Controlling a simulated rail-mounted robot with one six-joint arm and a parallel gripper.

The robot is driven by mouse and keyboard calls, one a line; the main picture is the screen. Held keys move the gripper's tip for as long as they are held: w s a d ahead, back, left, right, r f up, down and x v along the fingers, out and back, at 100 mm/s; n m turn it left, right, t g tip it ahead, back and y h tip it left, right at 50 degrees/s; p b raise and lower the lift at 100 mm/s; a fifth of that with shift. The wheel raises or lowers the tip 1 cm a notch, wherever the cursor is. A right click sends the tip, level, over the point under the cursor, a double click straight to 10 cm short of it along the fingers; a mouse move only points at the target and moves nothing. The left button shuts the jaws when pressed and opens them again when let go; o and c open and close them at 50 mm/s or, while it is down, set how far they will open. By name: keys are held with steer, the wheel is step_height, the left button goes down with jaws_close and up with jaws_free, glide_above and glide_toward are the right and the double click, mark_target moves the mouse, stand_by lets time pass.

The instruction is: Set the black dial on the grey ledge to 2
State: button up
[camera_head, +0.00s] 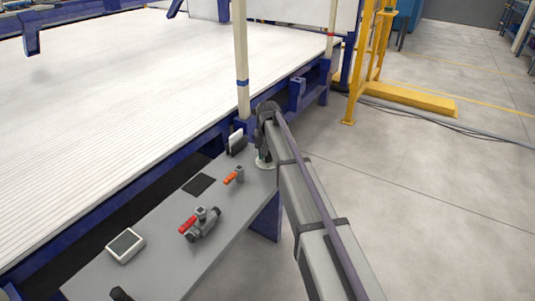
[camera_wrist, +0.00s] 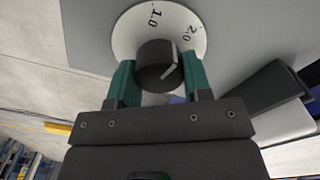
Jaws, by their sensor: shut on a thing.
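The black dial (camera_wrist: 157,66) sits on a round white plate (camera_wrist: 138,22) marked 1.0 and 2.0 in the wrist view. A pale line shows on the right side of the dial's face; I cannot tell exactly which value it points at. My gripper (camera_wrist: 158,82) is shut on the dial, with one green finger on each side. In the head view, the plate's edge (camera_head: 261,163) shows at the far end of the grey ledge (camera_head: 165,259). My arm hides the dial and the gripper there.
On the ledge lie a red-handled valve (camera_head: 203,224), a small orange-handled valve (camera_head: 236,175), a black pad (camera_head: 199,184) and a white box with a screen (camera_head: 125,245). A black holder with a white piece (camera_head: 236,142) stands near the dial. A post (camera_head: 241,60) rises behind.

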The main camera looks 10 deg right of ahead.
steer(key=shift+d+m, duration=0.1)
steer(key=shift+m, duration=1.7)
steer(key=o, duration=0.9)
step_height(320, 180, up, 11)
steer(key=p, duration=1)
steer(key=shift+f+p, duration=0.1)
steer(key=shift+p, duration=0.3)
